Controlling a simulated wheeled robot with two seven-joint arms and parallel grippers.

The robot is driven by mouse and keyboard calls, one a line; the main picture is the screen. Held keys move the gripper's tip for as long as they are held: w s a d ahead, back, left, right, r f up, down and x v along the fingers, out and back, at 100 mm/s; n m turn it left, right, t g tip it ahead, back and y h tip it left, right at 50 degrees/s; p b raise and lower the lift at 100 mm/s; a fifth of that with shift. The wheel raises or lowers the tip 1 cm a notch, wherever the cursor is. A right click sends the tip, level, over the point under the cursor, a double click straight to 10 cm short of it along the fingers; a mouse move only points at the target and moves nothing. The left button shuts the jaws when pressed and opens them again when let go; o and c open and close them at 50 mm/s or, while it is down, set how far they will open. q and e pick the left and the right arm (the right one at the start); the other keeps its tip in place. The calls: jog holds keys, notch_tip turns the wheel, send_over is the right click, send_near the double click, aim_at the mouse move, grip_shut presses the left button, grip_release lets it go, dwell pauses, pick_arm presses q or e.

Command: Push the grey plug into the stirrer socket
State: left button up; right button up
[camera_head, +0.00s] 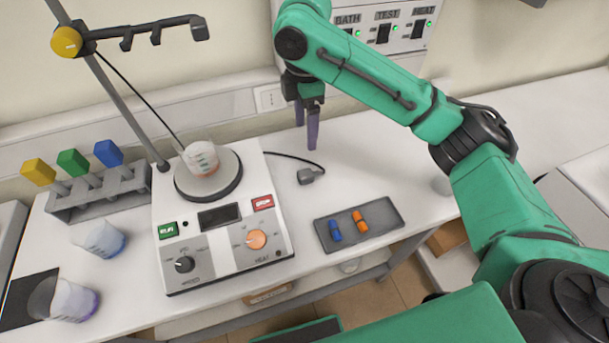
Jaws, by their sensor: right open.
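The grey plug (311,176) lies on the white bench, right of the stirrer (225,235), at the end of a black cable that curves from behind the stirrer. A white socket plate (270,98) is on the wall trunking behind the stirrer; I cannot read any label on it. My right gripper (306,136) points down, with its two purple fingers apart and nothing between them. In the picture it is above the plug and right of the socket plate, apart from the plug. My left gripper is not in view.
A beaker (201,158) stands on the stirrer's round plate, near a slanted stand rod (110,90). A dark tray (383,235) with blue and orange pieces lies at the front. A rack (98,192) and two beakers are left. A switch panel (400,28) is on the wall.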

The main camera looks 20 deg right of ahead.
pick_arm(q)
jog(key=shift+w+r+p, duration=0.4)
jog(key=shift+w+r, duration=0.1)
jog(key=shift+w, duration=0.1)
pick_arm(e)
send_over(306, 173)
notch_tip(306, 173, down, 9)
jog(key=shift+f, duration=0.15)
jog(key=shift+a, duration=0.1)
jog(key=shift+f, duration=0.3)
notch_tip(306, 173, down, 4)
jog(key=shift+p, duration=0.9)
jog(key=shift+f, duration=0.3)
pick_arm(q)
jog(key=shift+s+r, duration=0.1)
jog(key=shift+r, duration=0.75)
pick_arm(e)
grip_shut()
